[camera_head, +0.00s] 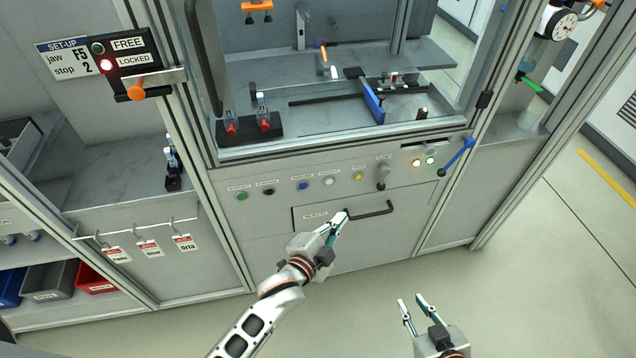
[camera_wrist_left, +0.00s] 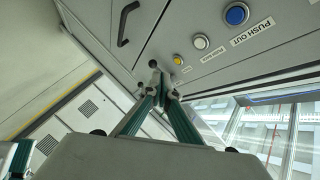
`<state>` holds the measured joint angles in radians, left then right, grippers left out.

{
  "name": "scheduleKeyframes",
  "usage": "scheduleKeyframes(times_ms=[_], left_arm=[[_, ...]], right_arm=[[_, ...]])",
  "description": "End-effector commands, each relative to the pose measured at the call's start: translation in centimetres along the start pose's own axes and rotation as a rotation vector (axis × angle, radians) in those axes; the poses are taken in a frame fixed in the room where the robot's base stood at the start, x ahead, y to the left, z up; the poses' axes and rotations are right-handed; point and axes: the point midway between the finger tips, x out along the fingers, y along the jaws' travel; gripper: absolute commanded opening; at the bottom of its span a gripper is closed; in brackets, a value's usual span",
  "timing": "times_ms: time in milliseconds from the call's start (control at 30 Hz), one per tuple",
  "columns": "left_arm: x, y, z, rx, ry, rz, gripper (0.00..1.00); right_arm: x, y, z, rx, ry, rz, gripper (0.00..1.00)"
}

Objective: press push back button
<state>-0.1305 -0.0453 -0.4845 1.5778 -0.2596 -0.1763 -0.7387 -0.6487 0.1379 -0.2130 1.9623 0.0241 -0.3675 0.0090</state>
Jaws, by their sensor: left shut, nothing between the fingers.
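The white button (camera_head: 328,181) sits in the button row on the front panel, between a blue button (camera_head: 304,186) and a yellow button (camera_head: 358,177). In the left wrist view the white button (camera_wrist_left: 200,41) has a label that seems to read PUSH BACK; the blue button (camera_wrist_left: 236,15) is labelled PUSH OUT. My left gripper (camera_head: 343,217) is shut and empty, in front of the panel, its tips appearing below the button row near the drawer handle. Its fingertips (camera_wrist_left: 167,92) show apart from the white button. My right gripper (camera_head: 411,300) is open and empty, lower right.
The REJECTS drawer has a dark bar handle (camera_head: 372,210) below the buttons. A grey knob (camera_head: 382,175) and a blue-handled lever (camera_head: 458,156) are to the right. Green (camera_head: 242,196) and black (camera_head: 269,192) buttons are to the left. The floor at right is clear.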

Motion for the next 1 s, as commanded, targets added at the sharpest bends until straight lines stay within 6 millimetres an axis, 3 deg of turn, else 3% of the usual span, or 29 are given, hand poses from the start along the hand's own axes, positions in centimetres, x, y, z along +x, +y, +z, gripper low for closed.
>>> scheduleKeyframes(times_ms=[567, 1000], left_arm=[[0.6, -0.5, -0.4, 0.025, 0.009, -0.004, 0.00], [4.1, -2.9, 2.2, 0.027, 0.009, -0.004, 0.00]], right_arm=[[-0.1, 0.1, 0.1, -0.004, -0.001, 0.001, 0.24], [0.7, -0.1, 1.3, -0.003, -0.003, 0.000, 0.24]])
